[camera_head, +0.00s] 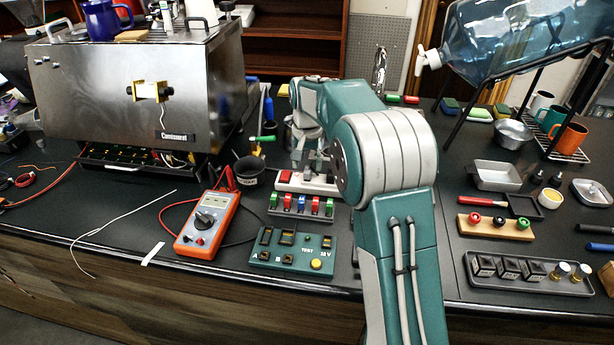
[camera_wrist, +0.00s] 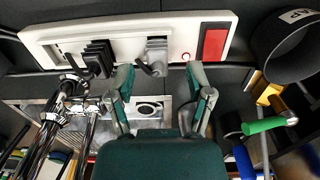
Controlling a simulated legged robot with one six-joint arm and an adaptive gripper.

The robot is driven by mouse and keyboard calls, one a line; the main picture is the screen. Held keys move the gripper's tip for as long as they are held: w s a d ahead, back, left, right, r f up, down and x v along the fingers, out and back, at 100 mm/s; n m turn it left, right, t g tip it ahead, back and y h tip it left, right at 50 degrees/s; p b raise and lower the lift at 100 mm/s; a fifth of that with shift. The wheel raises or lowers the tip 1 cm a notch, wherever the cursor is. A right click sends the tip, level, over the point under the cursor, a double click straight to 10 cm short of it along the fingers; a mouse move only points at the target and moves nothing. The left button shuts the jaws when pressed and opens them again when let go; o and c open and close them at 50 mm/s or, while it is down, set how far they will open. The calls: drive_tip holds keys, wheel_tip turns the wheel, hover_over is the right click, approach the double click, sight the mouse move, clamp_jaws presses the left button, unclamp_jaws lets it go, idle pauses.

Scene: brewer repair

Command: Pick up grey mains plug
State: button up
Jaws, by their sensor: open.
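The grey mains plug (camera_wrist: 156,50) sits in the white power strip (camera_wrist: 120,30), to the right of a black plug (camera_wrist: 98,58) in the wrist view. My gripper (camera_wrist: 160,75) is open, with one finger on each side of the grey plug's lower end and a gap to its sides. I cannot tell how deep the fingertips reach along it. In the head view my gripper (camera_head: 308,160) hangs over the power strip (camera_head: 318,188), and the grey plug cannot be made out there.
A red switch (camera_wrist: 213,43) is on the strip. A black cup (camera_wrist: 290,45) stands beside it, with a green-handled tool (camera_wrist: 268,124) nearby. In the head view, a colored switch block (camera_head: 301,206), a green test box (camera_head: 290,255) and an orange multimeter (camera_head: 208,225) lie in front.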

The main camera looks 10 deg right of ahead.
wheel_tip(320, 180, down, 2)
drive_tip(key=shift+d+f, duration=0.1)
clamp_jaws()
idle(0.4)
